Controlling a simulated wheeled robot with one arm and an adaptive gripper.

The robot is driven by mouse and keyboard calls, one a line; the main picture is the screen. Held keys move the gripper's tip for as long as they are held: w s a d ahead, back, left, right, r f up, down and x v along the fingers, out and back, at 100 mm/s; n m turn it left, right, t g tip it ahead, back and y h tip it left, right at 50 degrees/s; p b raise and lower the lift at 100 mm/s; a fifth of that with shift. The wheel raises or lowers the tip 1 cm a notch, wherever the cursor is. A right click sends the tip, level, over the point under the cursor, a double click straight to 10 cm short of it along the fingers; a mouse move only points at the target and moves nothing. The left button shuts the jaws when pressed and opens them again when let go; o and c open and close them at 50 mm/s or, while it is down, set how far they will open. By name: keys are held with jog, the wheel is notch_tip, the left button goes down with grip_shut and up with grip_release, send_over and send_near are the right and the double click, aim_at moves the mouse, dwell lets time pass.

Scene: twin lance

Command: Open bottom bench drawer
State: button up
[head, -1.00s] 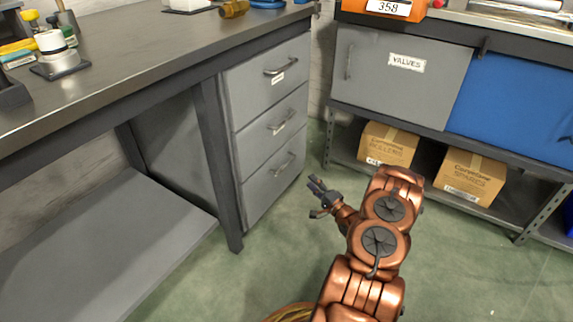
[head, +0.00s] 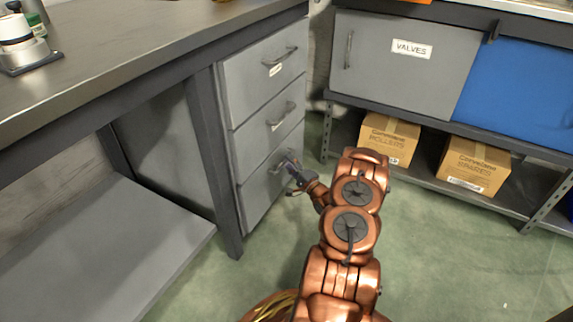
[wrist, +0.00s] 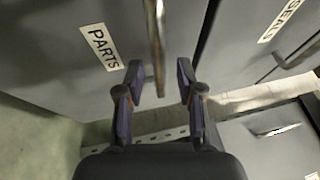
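The grey bench has a stack of three drawers, all looking shut. The bottom drawer (head: 258,195) is the lowest front, and its bar handle (head: 281,161) is partly hidden by my gripper (head: 291,168) in the head view. In the wrist view a drawer front with a "PARTS" label (wrist: 101,47) fills the upper left. Its metal handle (wrist: 155,45) runs down between the fingers of my gripper (wrist: 158,78). The fingers are apart, one on each side of the handle, with gaps visible. Whether either finger touches it is unclear.
The middle drawer (head: 255,128) and top drawer (head: 245,78) are directly above. A bench leg (head: 220,185) stands left of the drawers. A shelf unit with a "VALVES" door (head: 390,75) and cardboard boxes (head: 475,165) is at right.

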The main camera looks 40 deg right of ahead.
jog(key=shift+w+r, duration=0.1)
jog(key=shift+w, duration=0.55)
grip_shut()
